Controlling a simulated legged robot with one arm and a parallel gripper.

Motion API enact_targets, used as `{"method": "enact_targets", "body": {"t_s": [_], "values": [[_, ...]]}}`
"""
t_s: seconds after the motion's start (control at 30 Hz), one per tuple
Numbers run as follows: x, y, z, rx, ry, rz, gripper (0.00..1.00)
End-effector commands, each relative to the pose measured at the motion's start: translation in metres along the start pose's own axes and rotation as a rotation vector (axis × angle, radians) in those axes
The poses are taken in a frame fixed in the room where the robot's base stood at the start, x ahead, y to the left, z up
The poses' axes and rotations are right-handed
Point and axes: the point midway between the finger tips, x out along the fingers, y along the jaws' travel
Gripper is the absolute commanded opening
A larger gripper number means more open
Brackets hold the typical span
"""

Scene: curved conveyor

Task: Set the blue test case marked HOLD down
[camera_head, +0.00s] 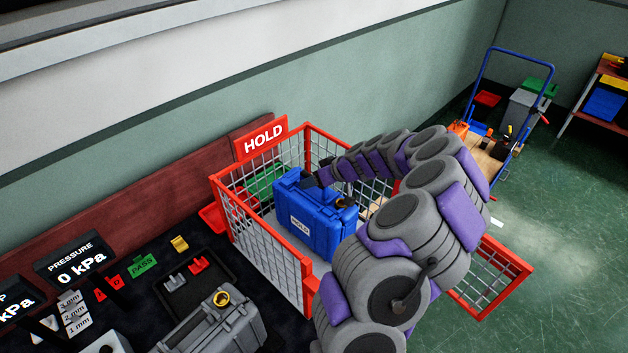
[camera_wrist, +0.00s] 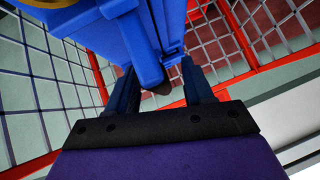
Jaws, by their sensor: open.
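The blue test case (camera_head: 330,228) carries a white HOLD label and sits upright inside a red-framed wire cage (camera_head: 306,268). It appears to rest on the cage floor, but its lower right is hidden behind my arm. A red HOLD sign (camera_head: 263,139) stands at the cage's back left corner. My gripper (camera_head: 318,178) is at the top of the case on its far side. In the wrist view my gripper (camera_wrist: 162,84) is open, with a blue part of the case (camera_wrist: 140,50) between or just beyond its fingers. Contact cannot be told.
A bench at lower left holds a grey case (camera_head: 215,325), a green PASS tag (camera_head: 143,265) and pressure displays (camera_head: 75,260). A green item (camera_head: 265,183) lies in the cage behind the case. A blue-handled cart (camera_head: 495,145) stands at back right, with open floor in front.

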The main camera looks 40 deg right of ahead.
Motion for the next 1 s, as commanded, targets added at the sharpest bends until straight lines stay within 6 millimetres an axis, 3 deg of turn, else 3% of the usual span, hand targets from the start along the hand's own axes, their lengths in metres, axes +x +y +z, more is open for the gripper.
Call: {"method": "enact_targets", "body": {"t_s": [0.17,0.6,0.8,1.0], "values": [[-0.019,0.001,-0.001,0.001,0.002,0.002,0.52],[-0.102,0.001,-0.001,0.0,0.001,0.002,0.52],[-0.117,0.001,-0.001,0.0,0.002,0.003,0.52],[-0.118,-0.007,-0.004,-0.005,-0.005,-0.008,0.52]]}}
